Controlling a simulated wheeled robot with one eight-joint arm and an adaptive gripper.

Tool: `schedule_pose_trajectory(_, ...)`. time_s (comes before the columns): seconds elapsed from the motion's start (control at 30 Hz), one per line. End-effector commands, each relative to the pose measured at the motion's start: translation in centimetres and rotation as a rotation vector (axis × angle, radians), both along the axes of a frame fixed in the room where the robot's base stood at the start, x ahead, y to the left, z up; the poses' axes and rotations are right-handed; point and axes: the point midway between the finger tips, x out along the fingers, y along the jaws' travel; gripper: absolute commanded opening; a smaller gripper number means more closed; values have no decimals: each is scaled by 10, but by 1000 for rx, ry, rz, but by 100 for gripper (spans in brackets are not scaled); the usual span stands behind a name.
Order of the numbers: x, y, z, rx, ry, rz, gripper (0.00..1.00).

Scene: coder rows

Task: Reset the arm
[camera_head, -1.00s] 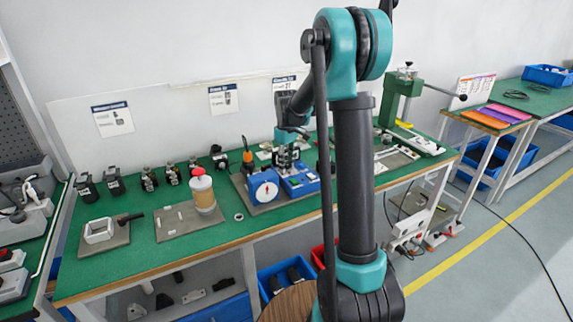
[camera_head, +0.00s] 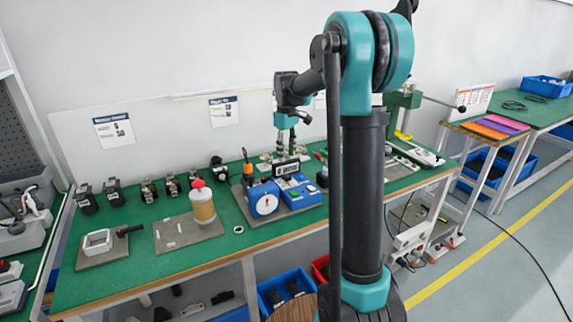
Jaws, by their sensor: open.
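My gripper (camera_head: 286,148) hangs open over the green workbench (camera_head: 110,283), pointing down. Below its fingertips is a small black block with white marking (camera_head: 286,168), on or just behind the blue device. It stands apart from the fingers as far as I can see. The blue device (camera_head: 298,192) sits beside a blue box with a white round dial (camera_head: 265,200). My teal and black arm fills the centre right and hides part of the bench behind it.
A tan jar with a red knob (camera_head: 203,207) stands on a grey plate to the left. Several black coders (camera_head: 112,192) line the back edge. A green press (camera_head: 402,105) stands behind my arm at right. A white frame (camera_head: 97,241) sits at far left.

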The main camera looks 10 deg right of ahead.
Motion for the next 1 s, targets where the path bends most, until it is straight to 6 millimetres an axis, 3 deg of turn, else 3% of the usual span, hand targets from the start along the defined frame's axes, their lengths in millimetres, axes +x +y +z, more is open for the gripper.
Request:
schedule_pose_trajectory(0.2,0,0,17,0,0,0,40)
schedule_pose_trajectory(0.63,-8,-2,15,1,-10,-19,40)
schedule_pose_trajectory(0.77,-38,-9,2,6,-48,-93,40)
schedule_pose_trajectory(1.0,-130,-25,-42,33,-159,-314,40)
